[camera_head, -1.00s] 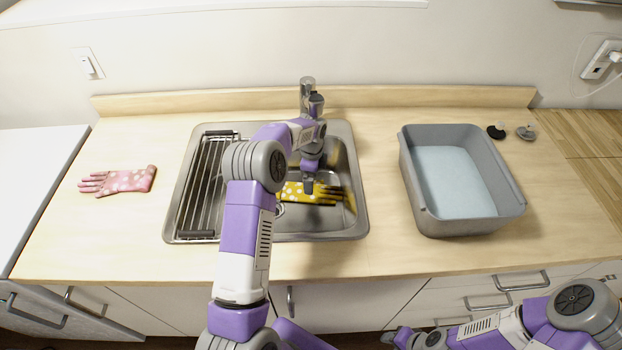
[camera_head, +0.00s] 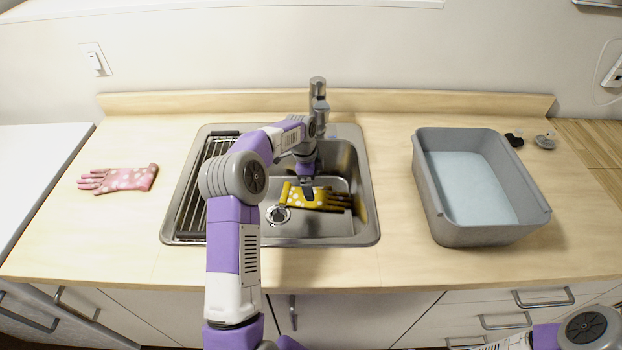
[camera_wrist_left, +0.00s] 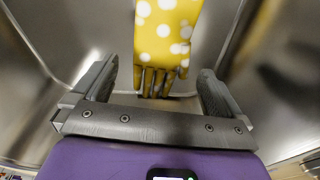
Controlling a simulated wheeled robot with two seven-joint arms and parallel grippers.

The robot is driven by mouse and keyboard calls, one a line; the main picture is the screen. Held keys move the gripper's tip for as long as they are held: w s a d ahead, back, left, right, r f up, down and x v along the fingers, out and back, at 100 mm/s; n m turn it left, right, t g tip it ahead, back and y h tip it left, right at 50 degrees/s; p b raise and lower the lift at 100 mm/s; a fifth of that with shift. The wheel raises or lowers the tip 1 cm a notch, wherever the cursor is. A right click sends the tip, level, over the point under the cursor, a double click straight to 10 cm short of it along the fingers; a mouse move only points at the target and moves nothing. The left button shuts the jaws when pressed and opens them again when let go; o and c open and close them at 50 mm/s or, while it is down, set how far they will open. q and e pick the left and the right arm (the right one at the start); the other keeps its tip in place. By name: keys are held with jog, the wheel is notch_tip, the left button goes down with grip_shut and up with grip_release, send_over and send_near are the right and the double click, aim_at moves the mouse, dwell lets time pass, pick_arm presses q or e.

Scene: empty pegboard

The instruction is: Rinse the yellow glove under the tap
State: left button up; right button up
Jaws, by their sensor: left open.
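The yellow glove with white dots (camera_head: 326,198) lies flat in the sink basin, fingers to the right, beside the drain. My left gripper (camera_head: 307,192) points down over the glove and hides part of it; contact cannot be told. In the left wrist view the glove (camera_wrist_left: 168,35) shows beyond and between the spread fingers of my left gripper (camera_wrist_left: 155,88), which is open and empty. The tap (camera_head: 318,100) stands behind the basin, partly hidden by my left arm; I see no running water. My right gripper is out of view.
The steel sink (camera_head: 370,215) has a drying rack (camera_head: 190,205) on its left side. A pink dotted glove (camera_head: 120,179) lies on the left counter. A grey tub (camera_head: 430,190) of pale blue liquid stands right of the sink. Two small stoppers (camera_head: 544,141) lie behind it.

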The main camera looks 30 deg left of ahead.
pick_arm(q)
jog(key=f, duration=0.2)
jog(key=f+b, duration=0.1)
jog(key=f, duration=0.3)
jog(key=shift+w+d, duration=0.15)
jog(key=shift+d, duration=0.25)
jog(key=c, duration=0.8)
jog(key=shift+d, duration=0.1)
jog(key=shift+c, duration=0.3)
